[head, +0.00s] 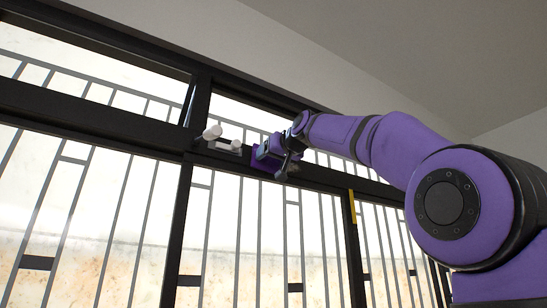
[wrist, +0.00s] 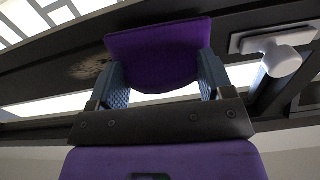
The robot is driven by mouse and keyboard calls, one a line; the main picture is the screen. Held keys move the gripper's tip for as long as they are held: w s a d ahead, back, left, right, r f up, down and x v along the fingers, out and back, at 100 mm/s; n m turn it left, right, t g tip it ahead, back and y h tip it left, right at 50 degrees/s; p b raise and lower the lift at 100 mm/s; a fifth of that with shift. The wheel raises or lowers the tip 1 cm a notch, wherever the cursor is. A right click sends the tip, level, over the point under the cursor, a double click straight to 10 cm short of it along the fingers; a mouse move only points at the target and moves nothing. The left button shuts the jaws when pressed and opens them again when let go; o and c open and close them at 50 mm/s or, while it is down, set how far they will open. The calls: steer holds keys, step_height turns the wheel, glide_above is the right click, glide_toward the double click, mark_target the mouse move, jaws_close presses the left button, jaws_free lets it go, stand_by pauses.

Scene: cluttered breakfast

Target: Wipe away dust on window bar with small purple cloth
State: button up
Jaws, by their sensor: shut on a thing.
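My gripper (wrist: 161,80) is shut on a small purple cloth (wrist: 160,50), which spans between its two fingers in the wrist view. In the head view my gripper (head: 284,163) is up at the dark horizontal window bar (head: 330,185). A patch of dust (wrist: 90,66) shows on the dark bar to the left of the cloth in the wrist view. The cloth lies over or close in front of the bar; I cannot tell whether it touches. In the head view the dust cannot be made out.
A white fixture with a rounded knob (wrist: 280,58) is mounted on the bar right of the cloth; it also shows in the head view (head: 212,133), left of my gripper. Grey vertical bars cover the bright panes. A yellow strip (head: 352,206) is on a dark upright.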

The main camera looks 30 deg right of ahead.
steer(key=shift+w, duration=0.5)
steer(key=shift+d, duration=7.25)
steer(key=shift+w+a, duration=0.15)
steer(key=shift+a, duration=1.9)
steer(key=shift+s+a, duration=0.15)
steer(key=shift+a, duration=2.5)
steer(key=shift+s+a, duration=0.1)
steer(key=shift+a, duration=2.5)
steer(key=shift+s, duration=0.1)
